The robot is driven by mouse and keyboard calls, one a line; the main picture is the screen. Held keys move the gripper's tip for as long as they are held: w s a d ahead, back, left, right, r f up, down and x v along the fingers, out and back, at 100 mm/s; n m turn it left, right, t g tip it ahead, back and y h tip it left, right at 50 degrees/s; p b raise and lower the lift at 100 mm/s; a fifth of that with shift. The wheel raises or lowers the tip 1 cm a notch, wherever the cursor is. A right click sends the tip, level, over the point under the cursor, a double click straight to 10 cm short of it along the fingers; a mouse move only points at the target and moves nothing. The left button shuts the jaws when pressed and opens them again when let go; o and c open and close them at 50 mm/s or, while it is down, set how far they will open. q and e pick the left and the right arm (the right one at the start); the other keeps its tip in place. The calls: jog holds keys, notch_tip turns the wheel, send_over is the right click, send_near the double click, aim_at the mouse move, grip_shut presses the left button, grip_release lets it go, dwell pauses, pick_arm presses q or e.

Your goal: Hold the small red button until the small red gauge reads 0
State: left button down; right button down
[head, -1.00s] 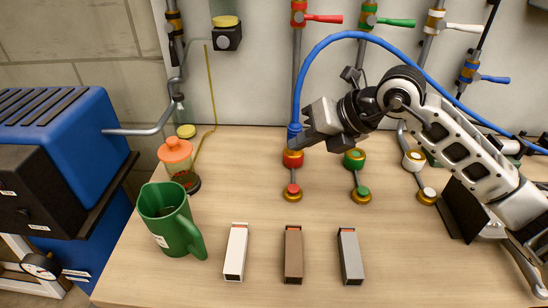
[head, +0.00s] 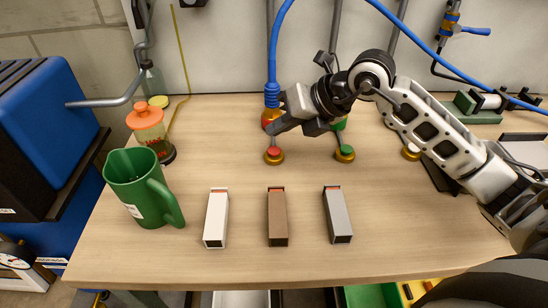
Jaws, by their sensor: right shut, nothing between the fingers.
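The small red button (head: 274,153) sits on a gold base on the wooden table, in front of a larger red-topped fitting (head: 269,115) at the blue hose's end. My right gripper (head: 275,130) is shut and empty. Its tips point left and down, just behind and above the small red button in the picture, with a small gap visible between them. The gripper partly covers the larger red fitting. No small red gauge can be made out; a round white dial (head: 14,258) shows at the lower left, its reading too small to tell. My left gripper is out of view.
A small green button (head: 344,153) stands to the right. A green jug (head: 138,188) and an orange-lidded jar (head: 146,121) stand left. White (head: 216,220), brown (head: 277,220) and grey (head: 338,217) blocks lie in front. The blue hose (head: 330,6) arches above my right arm.

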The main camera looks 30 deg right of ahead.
aim_at(279, 152)
notch_tip(279, 152, down, 2)
jog(key=shift+b, duration=0.5)
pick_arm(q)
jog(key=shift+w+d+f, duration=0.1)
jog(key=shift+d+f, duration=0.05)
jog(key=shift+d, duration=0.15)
pick_arm(e)
jog(key=shift+f, duration=0.15)
pick_arm(q)
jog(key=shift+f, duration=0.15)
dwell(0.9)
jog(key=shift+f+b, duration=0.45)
jog(key=shift+b, duration=0.15)
pick_arm(e)
jog(key=shift+f, duration=0.45)
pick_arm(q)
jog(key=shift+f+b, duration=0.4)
pick_arm(e)
jog(key=shift+f, duration=0.5)
dwell(3.9)
